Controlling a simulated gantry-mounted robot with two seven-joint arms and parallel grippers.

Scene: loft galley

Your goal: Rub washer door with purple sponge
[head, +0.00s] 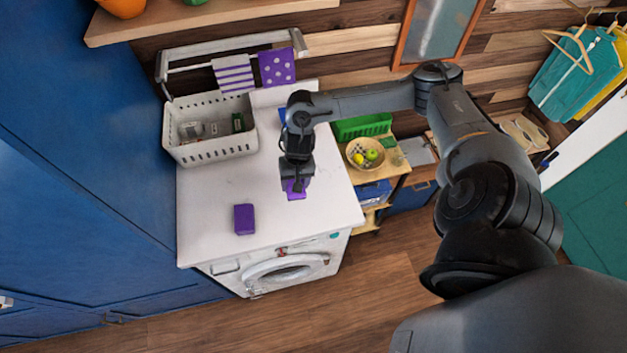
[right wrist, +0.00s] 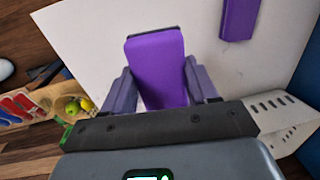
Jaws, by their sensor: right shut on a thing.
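A purple sponge (head: 296,190) is between the fingers of my right gripper (head: 293,185), over the right half of the white washer top (head: 215,190). In the right wrist view the fingers clasp the sponge (right wrist: 157,62) from both sides. I cannot tell whether it touches the top. A second purple block (head: 244,219) lies on the top nearer the front edge, and it shows at the upper right of the right wrist view (right wrist: 239,18). The round washer door (head: 285,270) is on the front face below and looks shut. My left gripper is out of view.
A white basket (head: 210,146) stands at the back left of the washer top. Blue cabinets (head: 80,180) border the left. A wooden cart with a fruit bowl (head: 364,154) stands at the right. Open wooden floor (head: 330,315) lies in front.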

